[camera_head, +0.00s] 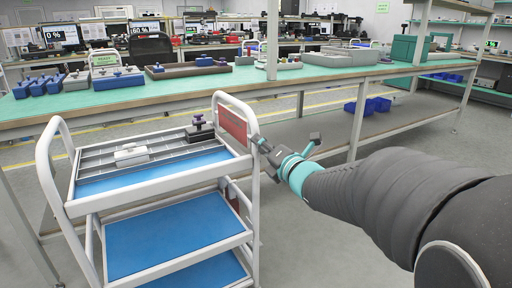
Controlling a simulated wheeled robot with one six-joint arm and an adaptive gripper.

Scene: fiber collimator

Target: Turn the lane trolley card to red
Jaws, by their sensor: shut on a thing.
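A white-framed trolley (158,220) with blue shelves stands at the left front. A red card (232,126) hangs at its right end, inside the white end handle, with its red face showing. My gripper (259,139) reaches in from the right and its fingertips are at the right edge of the card, by the handle's upright. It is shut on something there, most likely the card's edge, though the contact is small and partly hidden.
The trolley's top tray (88,172) holds a white block (131,154) and a dark fixture (200,130). A long green-topped workbench (180,92) with parts and bins runs behind. Blue bins (368,105) sit on its lower shelf. Floor to the right of the trolley is clear.

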